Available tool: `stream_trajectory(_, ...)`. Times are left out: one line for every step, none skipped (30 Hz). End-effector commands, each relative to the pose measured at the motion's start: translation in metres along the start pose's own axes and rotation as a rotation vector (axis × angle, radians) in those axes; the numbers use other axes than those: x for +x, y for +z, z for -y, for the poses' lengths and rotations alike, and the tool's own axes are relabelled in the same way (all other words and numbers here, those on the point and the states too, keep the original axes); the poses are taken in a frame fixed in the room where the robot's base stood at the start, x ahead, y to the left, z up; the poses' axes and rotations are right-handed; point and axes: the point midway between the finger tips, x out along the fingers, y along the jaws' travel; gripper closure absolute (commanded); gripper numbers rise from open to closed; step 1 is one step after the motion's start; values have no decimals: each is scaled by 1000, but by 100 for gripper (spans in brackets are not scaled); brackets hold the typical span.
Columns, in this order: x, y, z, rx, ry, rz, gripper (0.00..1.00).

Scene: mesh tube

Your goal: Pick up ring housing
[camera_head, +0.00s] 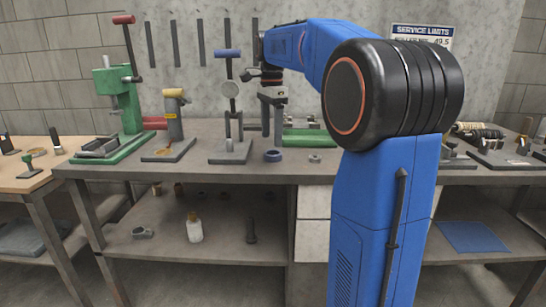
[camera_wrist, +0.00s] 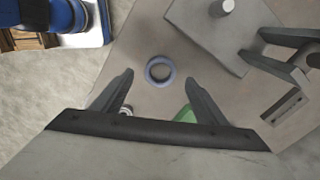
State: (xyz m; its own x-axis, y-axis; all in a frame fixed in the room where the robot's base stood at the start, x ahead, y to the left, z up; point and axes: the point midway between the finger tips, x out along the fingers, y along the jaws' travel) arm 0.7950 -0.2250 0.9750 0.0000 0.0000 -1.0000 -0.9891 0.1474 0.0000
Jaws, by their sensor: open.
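The ring housing looks to be the blue-grey ring (camera_head: 272,158) lying flat on the workbench, just right of the gauge stand. In the wrist view the ring (camera_wrist: 149,72) lies between and slightly beyond my fingertips, with bare bench showing through its hole. My gripper (camera_head: 272,134) points down above the bench, over the ring's area. In the wrist view my gripper (camera_wrist: 159,78) is open, with one finger to each side of the ring and nothing held. The exact height gap to the ring is hard to tell.
The gauge stand's base plate (camera_head: 230,152) is close on the left. A small nut-like part (camera_head: 315,158) lies to the right, and a green object (camera_head: 308,138) lies behind. A green press (camera_head: 122,95) stands further left. Bare bench surrounds the ring.

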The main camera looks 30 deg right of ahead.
Motion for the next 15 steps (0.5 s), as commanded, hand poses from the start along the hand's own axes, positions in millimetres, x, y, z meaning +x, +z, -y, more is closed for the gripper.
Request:
stream_trajectory(2,0,0,0,1,0,33)
stream_trajectory(3,0,0,0,1,0,33)
stream_trajectory(6,0,0,0,1,0,33)
stream_trajectory(8,0,0,0,2,0,33)
stream_trajectory(10,0,0,0,1,0,33)
stream_trajectory(15,-1,0,0,1,0,33)
stream_trajectory(20,-1,0,0,2,0,33)
stream_trajectory(24,-1,1,0,3,0,33)
stream_trajectory(30,-2,1,0,2,0,33)
stream_trajectory(34,-2,2,0,2,0,33)
stream_trajectory(38,-2,1,0,3,0,33)
stream_trajectory(42,-2,2,0,2,0,33)
stream_trajectory(46,-2,2,0,1,0,33)
stream_trajectory(48,-2,2,0,1,0,33)
stream_trajectory(51,-2,1,0,2,0,33)
